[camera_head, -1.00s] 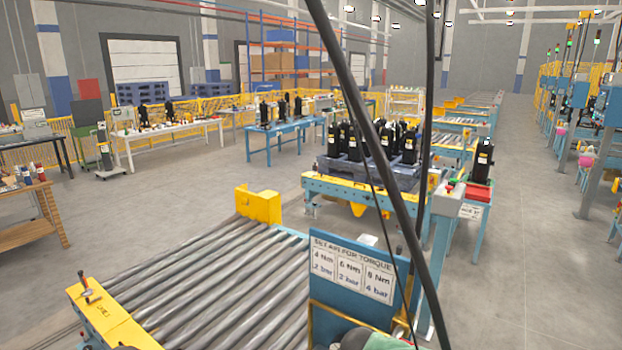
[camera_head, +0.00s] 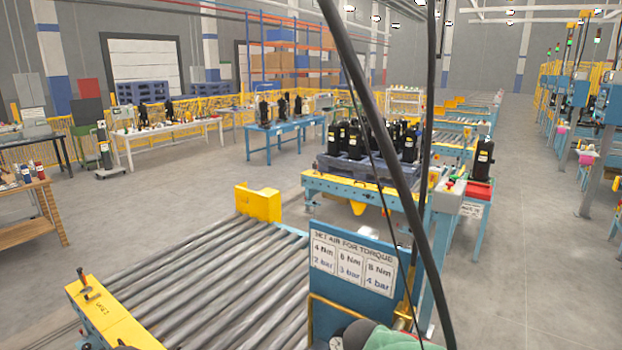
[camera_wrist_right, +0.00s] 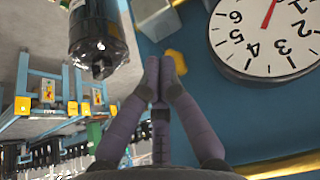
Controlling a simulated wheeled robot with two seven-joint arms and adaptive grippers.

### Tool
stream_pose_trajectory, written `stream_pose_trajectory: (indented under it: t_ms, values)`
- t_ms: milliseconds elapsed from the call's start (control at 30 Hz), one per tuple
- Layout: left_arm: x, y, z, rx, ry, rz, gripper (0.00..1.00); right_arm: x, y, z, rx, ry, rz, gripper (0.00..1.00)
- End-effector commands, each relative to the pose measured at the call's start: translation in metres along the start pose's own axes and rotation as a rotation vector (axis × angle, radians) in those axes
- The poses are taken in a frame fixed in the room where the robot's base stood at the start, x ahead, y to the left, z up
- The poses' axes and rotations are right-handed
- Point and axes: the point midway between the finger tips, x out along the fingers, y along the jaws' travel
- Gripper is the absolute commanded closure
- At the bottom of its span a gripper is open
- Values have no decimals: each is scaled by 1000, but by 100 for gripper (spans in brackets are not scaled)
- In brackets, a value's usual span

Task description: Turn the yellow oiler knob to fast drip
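In the right wrist view, my right gripper (camera_wrist_right: 158,80) has its two purple-grey fingers together at the tips, with nothing visible between them. A small yellow knob-like piece (camera_wrist_right: 177,61) shows at and partly behind the fingertips, against a blue panel (camera_wrist_right: 205,100). It may be the oiler knob; I cannot tell its setting or whether the fingers touch it. A dark cylindrical bowl with a clear lower part (camera_wrist_right: 97,40) hangs to the left of the fingers. My left gripper is in neither view, and the head view does not show my right gripper clearly.
A white round dial (camera_wrist_right: 268,35) sits close to the right of the fingers. In the head view, a blue board with a torque sign (camera_head: 352,268) stands at the front, beside a roller conveyor (camera_head: 215,280). Dark hoses (camera_head: 385,150) cross the view.

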Motion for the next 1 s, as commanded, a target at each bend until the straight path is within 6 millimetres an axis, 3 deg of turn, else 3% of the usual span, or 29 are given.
stream_pose_trajectory:
  t_ms: [767, 1000]
  values:
    - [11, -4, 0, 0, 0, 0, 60, -3, 1, 7, 1, 0, -2, 100]
    - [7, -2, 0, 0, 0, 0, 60, -13, 2, 2, 1, 1, -1, 100]
